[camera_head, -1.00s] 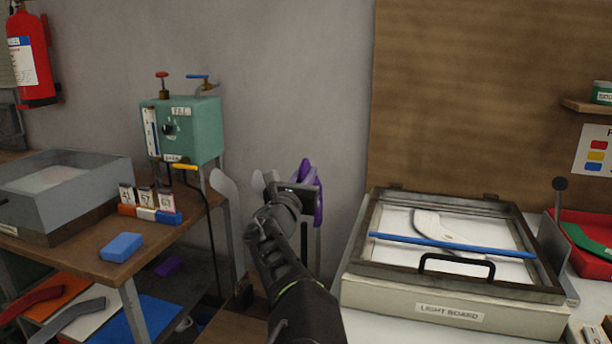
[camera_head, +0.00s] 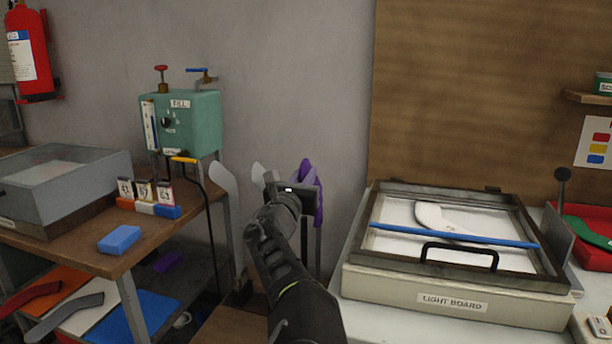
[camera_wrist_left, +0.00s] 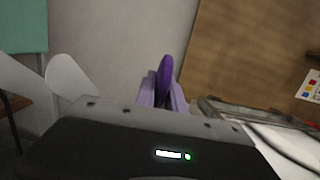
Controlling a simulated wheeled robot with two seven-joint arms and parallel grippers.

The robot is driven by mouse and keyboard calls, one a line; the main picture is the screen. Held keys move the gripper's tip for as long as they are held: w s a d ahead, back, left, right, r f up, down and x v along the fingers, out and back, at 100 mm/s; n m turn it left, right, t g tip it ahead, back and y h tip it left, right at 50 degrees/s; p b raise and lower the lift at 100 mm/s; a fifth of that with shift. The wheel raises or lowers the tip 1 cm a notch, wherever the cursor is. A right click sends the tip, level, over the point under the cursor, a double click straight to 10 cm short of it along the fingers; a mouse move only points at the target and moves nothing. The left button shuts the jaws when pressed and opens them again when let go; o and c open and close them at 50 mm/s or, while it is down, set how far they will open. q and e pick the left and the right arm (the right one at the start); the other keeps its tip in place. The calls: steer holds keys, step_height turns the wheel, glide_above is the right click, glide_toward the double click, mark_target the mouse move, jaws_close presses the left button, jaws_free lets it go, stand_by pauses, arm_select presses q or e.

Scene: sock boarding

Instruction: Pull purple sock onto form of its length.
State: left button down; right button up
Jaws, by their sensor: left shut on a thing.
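The purple sock (camera_head: 307,172) shows behind my left gripper (camera_head: 296,188) in the head view, between the side table and the light board. My left gripper is shut on it. In the left wrist view the purple sock (camera_wrist_left: 165,72) stands upright between the lilac fingers (camera_wrist_left: 163,92). Two pale flat forms (camera_head: 223,178) stand just left of the gripper and also show in the left wrist view (camera_wrist_left: 68,78). Whether a form is inside the sock is hidden by the gripper and wrist. My right gripper is out of view.
A light board (camera_head: 450,301) with a blue rod (camera_head: 450,236) and a black handle stands at right. The side table at left holds a grey tank (camera_head: 85,190), a teal box (camera_head: 190,125), numbered blocks and a blue sponge (camera_head: 120,239). Coloured sheets lie below.

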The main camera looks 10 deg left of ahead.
arm_select(q)
steer(key=shift+f+b, duration=0.4)
steer(key=shift+f, duration=0.05)
steer(key=c, duration=1.3)
jaws_free()
steer(key=shift+c, duration=0.2)
steer(key=s+f, duration=0.1)
steer(key=s, duration=0.6)
steer(key=shift+s+a, duration=0.25)
steer(key=shift+s, duration=0.15)
